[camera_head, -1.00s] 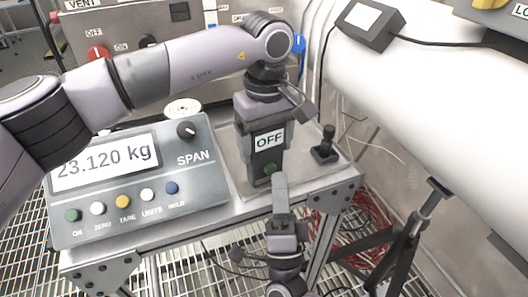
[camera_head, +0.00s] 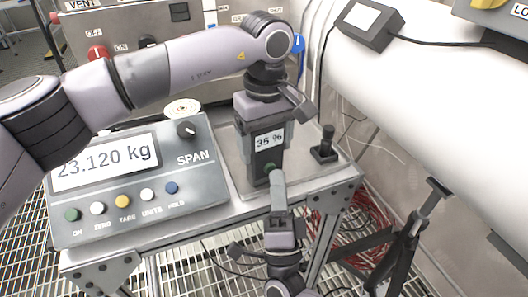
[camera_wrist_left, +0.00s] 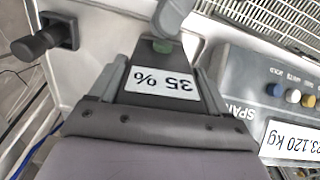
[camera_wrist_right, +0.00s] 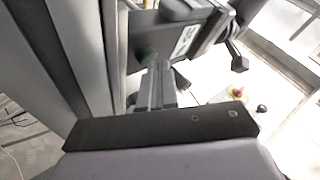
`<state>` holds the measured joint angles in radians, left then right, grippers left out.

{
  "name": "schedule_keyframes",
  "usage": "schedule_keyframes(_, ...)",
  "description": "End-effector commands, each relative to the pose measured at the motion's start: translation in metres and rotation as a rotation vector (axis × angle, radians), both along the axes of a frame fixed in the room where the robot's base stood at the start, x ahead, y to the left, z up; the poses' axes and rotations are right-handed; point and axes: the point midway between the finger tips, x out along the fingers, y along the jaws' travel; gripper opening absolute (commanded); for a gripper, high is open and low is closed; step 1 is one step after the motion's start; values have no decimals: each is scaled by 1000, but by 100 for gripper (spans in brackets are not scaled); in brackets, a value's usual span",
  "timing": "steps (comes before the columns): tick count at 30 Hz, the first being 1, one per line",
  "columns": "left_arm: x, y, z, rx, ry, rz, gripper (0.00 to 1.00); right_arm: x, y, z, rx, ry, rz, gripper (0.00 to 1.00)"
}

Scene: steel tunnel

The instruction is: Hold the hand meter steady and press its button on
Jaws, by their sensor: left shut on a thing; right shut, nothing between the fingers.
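The hand meter (camera_head: 262,152) is a dark upright block on the steel cart top, and its screen reads 35 %. My left gripper (camera_head: 262,115) comes down from above and is shut on the meter's upper part. The left wrist view shows the fingers on both sides of the meter (camera_wrist_left: 160,95). The green button (camera_head: 269,168) sits low on the meter's front. My right gripper (camera_head: 278,178) is shut and empty, its tip at or just in front of the button. In the left wrist view the right fingertip (camera_wrist_left: 175,20) partly covers the button; contact is hard to tell.
A scale console (camera_head: 140,180) reading 23.120 kg stands left of the meter. A small black stand with a knob (camera_head: 325,148) is on the right. A large white pipe (camera_head: 430,110) runs along the right, and a panel with knobs (camera_head: 130,35) stands behind.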

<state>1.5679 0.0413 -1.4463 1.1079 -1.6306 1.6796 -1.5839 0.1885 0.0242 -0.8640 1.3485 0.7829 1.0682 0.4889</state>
Motion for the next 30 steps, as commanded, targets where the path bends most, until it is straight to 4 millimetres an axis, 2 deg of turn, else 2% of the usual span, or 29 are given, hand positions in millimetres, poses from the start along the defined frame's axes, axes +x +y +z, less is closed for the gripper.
schedule_keyframes(11, 0, 0, 0, -1, 0, -1, 40, -5, -3, 1, 2, -2, -1, 0)
schedule_keyframes(30, 0, 0, 0, -1, 0, -1, 40, -55, -30, 1, 1, -2, -1, 0)
